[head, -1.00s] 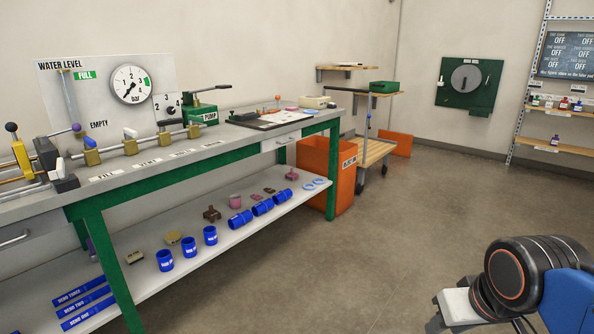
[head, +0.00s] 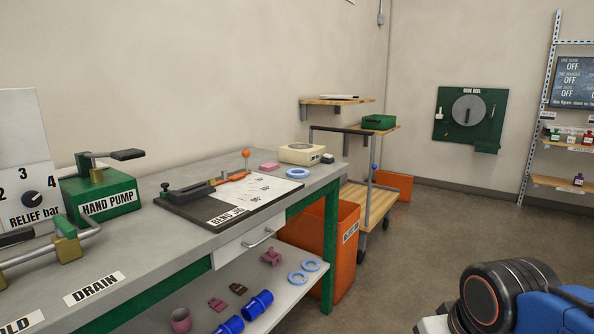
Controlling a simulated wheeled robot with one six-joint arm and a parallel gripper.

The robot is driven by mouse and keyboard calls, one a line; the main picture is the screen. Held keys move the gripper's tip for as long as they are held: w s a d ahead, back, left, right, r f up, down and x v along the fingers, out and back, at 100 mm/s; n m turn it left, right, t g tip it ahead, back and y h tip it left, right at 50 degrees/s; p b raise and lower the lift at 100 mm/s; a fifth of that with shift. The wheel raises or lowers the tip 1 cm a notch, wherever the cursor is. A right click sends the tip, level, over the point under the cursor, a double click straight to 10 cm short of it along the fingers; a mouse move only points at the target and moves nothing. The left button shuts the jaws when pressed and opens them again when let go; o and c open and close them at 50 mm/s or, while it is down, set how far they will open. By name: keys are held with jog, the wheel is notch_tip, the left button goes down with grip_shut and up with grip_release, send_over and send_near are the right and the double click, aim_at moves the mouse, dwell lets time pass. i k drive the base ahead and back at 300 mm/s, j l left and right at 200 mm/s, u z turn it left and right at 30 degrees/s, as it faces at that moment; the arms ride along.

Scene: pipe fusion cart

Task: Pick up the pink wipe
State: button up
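Part of my own arm shows at the lower right, away from the bench. The fingers of my gripper are not in view.
The bend jig (head: 230,198) with an orange-knobbed lever lies in front of the pink item. A green hand pump (head: 100,195) stands at the left. An orange bin (head: 335,235) and wooden cart (head: 380,205) stand past the bench end. Floor on the right is clear.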

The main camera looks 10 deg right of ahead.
aim_at(269, 166)
jog(key=i, duration=1)
jog(key=i+l+u, duration=0.15)
jog(key=i, duration=0.85)
